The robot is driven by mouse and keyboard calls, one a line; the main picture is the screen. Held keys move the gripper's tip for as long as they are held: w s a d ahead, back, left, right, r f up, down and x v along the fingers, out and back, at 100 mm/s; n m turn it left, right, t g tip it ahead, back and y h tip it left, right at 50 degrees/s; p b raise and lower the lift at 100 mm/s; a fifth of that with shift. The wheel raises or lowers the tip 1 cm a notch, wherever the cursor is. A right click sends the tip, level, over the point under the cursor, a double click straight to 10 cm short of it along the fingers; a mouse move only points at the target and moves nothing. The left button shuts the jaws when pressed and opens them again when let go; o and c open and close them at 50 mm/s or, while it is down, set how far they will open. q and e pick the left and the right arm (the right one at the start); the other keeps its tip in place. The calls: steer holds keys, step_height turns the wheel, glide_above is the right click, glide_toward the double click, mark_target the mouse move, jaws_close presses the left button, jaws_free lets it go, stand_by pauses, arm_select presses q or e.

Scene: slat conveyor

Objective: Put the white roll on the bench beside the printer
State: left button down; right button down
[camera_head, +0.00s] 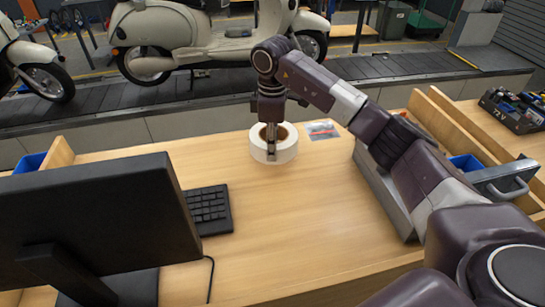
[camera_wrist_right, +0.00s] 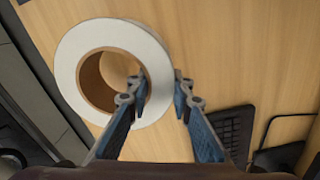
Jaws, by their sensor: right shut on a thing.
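The white roll (camera_head: 287,152) with a brown core is at the far edge of the wooden bench (camera_head: 270,220), its flat face up. My right gripper (camera_head: 271,148) points down at it and is shut on its wall. In the right wrist view, one finger of the gripper (camera_wrist_right: 158,84) is inside the core of the roll (camera_wrist_right: 68,66) and the other is outside. Whether the roll touches the bench is hard to tell. A grey box (camera_head: 390,205), partly hidden by my right arm, stands on the right; I cannot tell whether it is the printer. My left gripper is not in view.
A black monitor (camera_head: 95,225) and a keyboard (camera_head: 208,208) occupy the left of the bench. A printed card (camera_head: 322,130) lies right of the roll. Wooden dividers (camera_head: 455,125) stand on the right. Behind the bench, the conveyor (camera_head: 110,98) carries cream scooters (camera_head: 175,40). The bench's middle is clear.

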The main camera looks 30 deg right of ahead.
steer(key=shift+f+p, duration=0.55)
steer(key=shift+f, duration=1.7)
steer(key=c, duration=1.7)
jaws_free()
steer(key=shift+a, duration=0.1)
steer(key=shift+r, duration=0.3)
step_height(320, 180, up, 11)
steer(key=b, duration=0.3)
steer(key=shift+f, duration=0.2)
steer(key=shift+r, duration=0.4)
